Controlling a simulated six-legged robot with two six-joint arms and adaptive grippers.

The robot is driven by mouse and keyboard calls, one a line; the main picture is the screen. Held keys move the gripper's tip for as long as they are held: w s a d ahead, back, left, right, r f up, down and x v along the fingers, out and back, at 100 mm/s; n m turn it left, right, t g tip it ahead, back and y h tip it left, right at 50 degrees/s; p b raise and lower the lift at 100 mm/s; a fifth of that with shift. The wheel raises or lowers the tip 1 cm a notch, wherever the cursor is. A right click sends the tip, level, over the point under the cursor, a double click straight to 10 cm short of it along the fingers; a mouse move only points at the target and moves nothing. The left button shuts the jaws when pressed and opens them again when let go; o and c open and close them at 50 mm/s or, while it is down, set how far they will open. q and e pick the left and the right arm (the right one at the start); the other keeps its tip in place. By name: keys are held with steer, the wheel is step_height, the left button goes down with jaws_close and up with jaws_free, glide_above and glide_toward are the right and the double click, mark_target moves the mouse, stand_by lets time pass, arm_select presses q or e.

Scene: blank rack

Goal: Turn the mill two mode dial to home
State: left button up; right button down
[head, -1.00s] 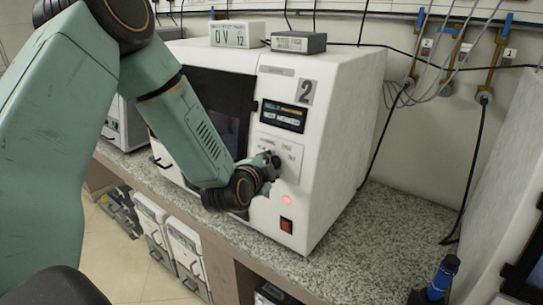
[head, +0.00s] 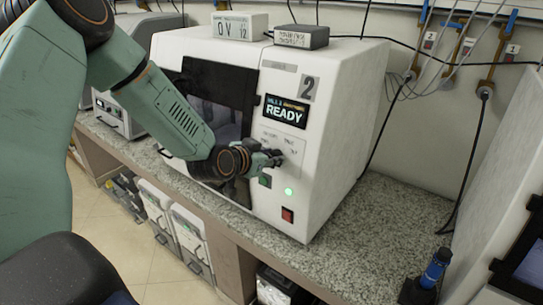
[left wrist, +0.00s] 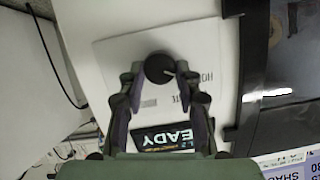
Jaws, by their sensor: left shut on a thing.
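Mill two (head: 325,145) is a white machine marked with a 2, standing on the speckled counter. Its screen (head: 286,111) reads READY and a green light (head: 288,191) glows on its front. My left gripper (head: 275,157) is at the dial plate (head: 292,148) below the screen and hides most of the dial in the head view. In the left wrist view the round black dial (left wrist: 159,68) sits between the fingertips of my left gripper (left wrist: 160,75), which is shut on it. A pale pointer line shows on the dial. My right gripper is not in view.
A red switch (head: 287,215) and a dark green button (head: 265,181) sit low on the mill's front. Two small boxes stand on its top. Bare counter (head: 385,215) lies right of the mill.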

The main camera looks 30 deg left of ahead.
arm_select(q)
steer(key=shift+a+f+n+h, duration=0.1)
steer(key=shift+n+h, duration=0.3)
steer(key=shift+n, duration=0.3)
steer(key=o, duration=1.2)
steer(key=shift+c, duration=0.2)
step_height(320, 180, up, 10)
stand_by(0.4)
